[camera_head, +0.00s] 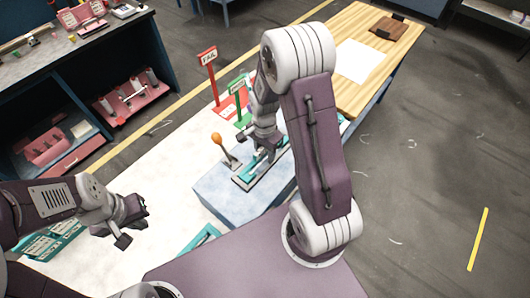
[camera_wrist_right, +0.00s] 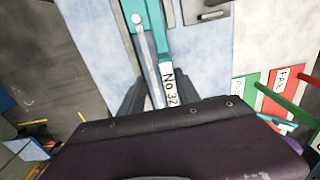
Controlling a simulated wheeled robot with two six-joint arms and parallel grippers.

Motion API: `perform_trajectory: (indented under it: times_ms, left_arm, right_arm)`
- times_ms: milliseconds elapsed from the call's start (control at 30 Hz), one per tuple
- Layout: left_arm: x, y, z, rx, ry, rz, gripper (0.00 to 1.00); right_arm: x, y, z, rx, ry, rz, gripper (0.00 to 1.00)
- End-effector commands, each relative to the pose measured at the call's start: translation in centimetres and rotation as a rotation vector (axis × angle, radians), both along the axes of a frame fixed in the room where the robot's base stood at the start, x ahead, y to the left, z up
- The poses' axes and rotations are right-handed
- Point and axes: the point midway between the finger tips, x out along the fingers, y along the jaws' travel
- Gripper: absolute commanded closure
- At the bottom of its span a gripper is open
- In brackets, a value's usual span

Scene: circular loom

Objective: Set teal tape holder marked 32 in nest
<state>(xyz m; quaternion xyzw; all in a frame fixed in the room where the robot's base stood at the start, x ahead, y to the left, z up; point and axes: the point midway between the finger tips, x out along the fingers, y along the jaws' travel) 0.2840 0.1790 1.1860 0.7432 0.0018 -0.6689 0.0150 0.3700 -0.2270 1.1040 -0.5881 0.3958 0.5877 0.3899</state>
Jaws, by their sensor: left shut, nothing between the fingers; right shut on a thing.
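The teal tape holder marked No 32 (camera_wrist_right: 168,83) is in my right gripper in the right wrist view, a long teal bar with a white label and a grey strip alongside. In the head view my right gripper (camera_head: 264,152) is shut on it, low over the grey nest plate (camera_head: 241,181) on the pale blue block. The teal bar lies along the plate, but I cannot tell whether it is fully seated. The fingers hide part of it. My left gripper (camera_head: 131,222) is shut and empty above the white table at the left.
An orange-knobbed lever (camera_head: 216,138) stands beside the nest. Red FAIL (camera_head: 208,57) and green (camera_head: 237,87) signs stand behind. Several teal holders (camera_head: 58,238) lie at left; another teal piece (camera_head: 200,238) is near the front. A wooden table (camera_head: 350,25) extends behind.

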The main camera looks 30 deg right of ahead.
Motion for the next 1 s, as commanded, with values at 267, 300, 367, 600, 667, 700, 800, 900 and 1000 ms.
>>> perform_trajectory:
  times_ms: [267, 300, 367, 600, 667, 700, 800, 900, 1000]
  left_arm:
    - [0.0, 0.0, 0.46, 0.0, 0.0, 0.0, 1.0]
    - [0.0, 0.0, 0.46, 0.0, 0.0, 0.0, 1.0]
    - [0.0, 0.0, 0.46, 0.0, 0.0, 0.0, 1.0]
    - [0.0, 0.0, 0.28, 0.0, 0.0, 0.0, 1.0]
    - [0.01, 0.0, 0.14, 0.0, 0.0, 0.0, 1.0]
    - [0.01, 0.0, 0.04, 0.0, 0.0, 0.0, 1.0]
    - [0.0, 0.0, 0.19, 0.0, 0.0, 0.0, 1.0]
    - [0.0, 0.0, 0.18, 0.0, 0.0, 0.0, 1.0]
    - [0.0, 0.0, 0.18, 0.0, 0.0, 0.0, 1.0]
  right_arm:
    - [-0.15, 0.04, 0.35, 0.001, 0.005, 0.0, 1.0]
    - [-0.15, 0.04, 0.36, 0.001, 0.005, 0.0, 1.0]
    - [-0.14, 0.04, 0.37, 0.0, 0.004, 0.0, 1.0]
    - [-0.14, 0.03, 0.14, 0.0, 0.004, 0.0, 1.0]
    - [-0.13, 0.03, -0.05, 0.0, 0.004, 0.0, 1.0]
    - [-0.13, 0.03, -0.18, 0.0, 0.004, 0.0, 1.0]
    - [-0.15, 0.02, -0.03, 0.0, 0.004, 0.0, 0.35]
    - [-0.2, 0.03, -0.05, 0.001, 0.006, 0.0, 0.35]
    - [-0.22, 0.03, -0.07, 0.0, 0.007, 0.0, 0.35]
